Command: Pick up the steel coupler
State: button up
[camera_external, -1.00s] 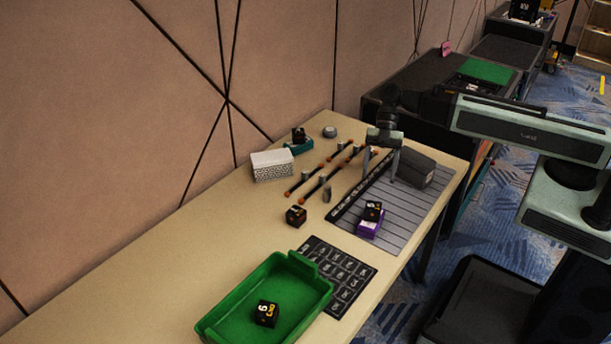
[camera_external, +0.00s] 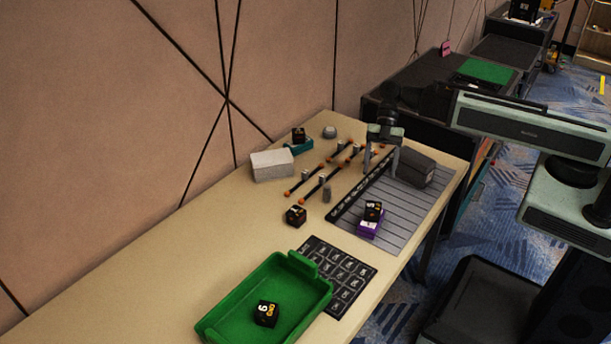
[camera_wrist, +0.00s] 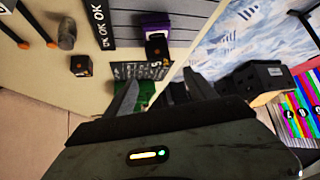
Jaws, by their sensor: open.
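A small grey metal cylinder (camera_external: 327,193), which looks like the steel coupler, stands on the table left of the striped grey mat (camera_external: 388,228). Other small grey cylinders (camera_external: 306,176) stand by the dark rods with orange ends. I cannot tell for sure which one is the coupler. In the wrist view a grey cylinder (camera_wrist: 67,33) shows at upper left, outside my jaws. My gripper (camera_external: 381,172) is open and empty, pointing down over the far part of the mat, right of the cylinder. It also shows in the wrist view (camera_wrist: 160,82).
A green tray (camera_external: 225,325) holding a black cube is at the front. A black cube (camera_external: 296,216) sits near the cylinder. A purple box (camera_external: 369,230) with a black cube and a dark grey box (camera_external: 412,168) are on the mat. A white box (camera_external: 272,165) stands behind.

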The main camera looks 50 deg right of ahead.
jog(key=c, duration=0.3)
jog(key=shift+c, duration=0.2)
